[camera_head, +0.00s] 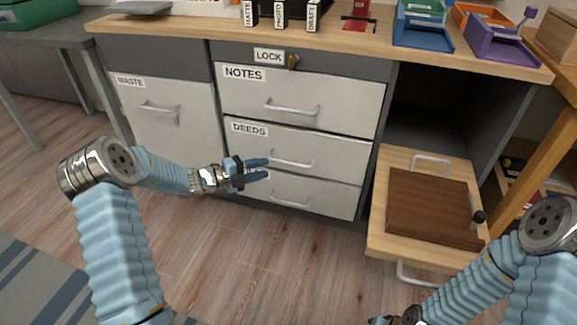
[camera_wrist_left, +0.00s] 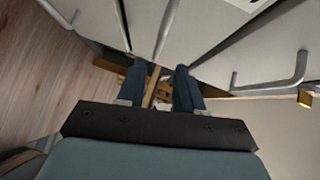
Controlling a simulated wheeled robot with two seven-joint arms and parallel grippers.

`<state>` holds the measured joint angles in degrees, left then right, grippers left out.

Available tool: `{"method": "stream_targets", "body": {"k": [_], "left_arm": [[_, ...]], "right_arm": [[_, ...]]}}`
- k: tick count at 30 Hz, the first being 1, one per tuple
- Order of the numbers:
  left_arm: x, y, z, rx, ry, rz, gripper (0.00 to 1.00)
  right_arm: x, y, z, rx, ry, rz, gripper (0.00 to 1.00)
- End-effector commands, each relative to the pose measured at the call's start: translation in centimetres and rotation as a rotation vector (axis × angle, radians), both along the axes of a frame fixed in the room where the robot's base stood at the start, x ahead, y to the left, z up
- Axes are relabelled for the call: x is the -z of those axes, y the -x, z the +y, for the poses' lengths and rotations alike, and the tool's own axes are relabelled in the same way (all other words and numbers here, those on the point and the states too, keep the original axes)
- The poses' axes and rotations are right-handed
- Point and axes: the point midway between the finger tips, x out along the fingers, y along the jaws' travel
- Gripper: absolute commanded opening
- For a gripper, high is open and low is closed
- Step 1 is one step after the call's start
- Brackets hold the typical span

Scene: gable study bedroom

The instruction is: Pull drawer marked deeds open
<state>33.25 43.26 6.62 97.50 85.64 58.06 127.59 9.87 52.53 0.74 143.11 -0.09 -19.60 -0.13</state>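The drawer marked DEEDS (camera_head: 330,150) is the middle of three pale grey drawers and looks shut, flush with the others. Its silver bar handle (camera_head: 294,162) shows in the head view. My left gripper (camera_head: 268,168) is open, just left of this handle, its two blue fingers pointing right. In the left wrist view, the open fingers (camera_wrist_left: 160,85) have a bar handle (camera_wrist_left: 165,35) lined up with the gap between them; whether they touch it I cannot tell. My right gripper (camera_head: 398,319) is partly cut off at the bottom edge, and its fingers are unclear.
The NOTES drawer (camera_head: 345,100) above and the bottom drawer (camera_head: 325,194) look shut. A brass key (camera_head: 293,61) sits beside the LOCK label. A WASTE front (camera_head: 165,125) is left. At right, a pulled-out wooden shelf (camera_head: 380,220) carries a dark board (camera_head: 430,205).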

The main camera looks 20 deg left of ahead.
Motion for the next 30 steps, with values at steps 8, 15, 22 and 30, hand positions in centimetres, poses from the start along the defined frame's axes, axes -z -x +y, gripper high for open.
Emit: {"method": "stream_targets", "body": {"k": [8,15,22,30], "left_arm": [[1.3,-4.3,-4.9,0.004,-0.001,0.001,0.36],[1.6,-6.3,-7.0,0.003,-0.003,0.001,0.36],[1.6,-6.6,-7.4,0.002,-0.003,0.002,0.36],[1.5,-6.6,-7.4,0.002,-0.003,0.002,0.13]], "right_arm": [[1.4,-0.1,0.0,0.002,0.001,-0.003,0.43],[1.9,-0.1,0.0,0.003,0.001,-0.004,0.43],[1.9,-0.1,0.0,0.003,0.002,-0.005,0.43],[1.9,-0.1,0.0,0.003,0.001,-0.004,0.43]]}}
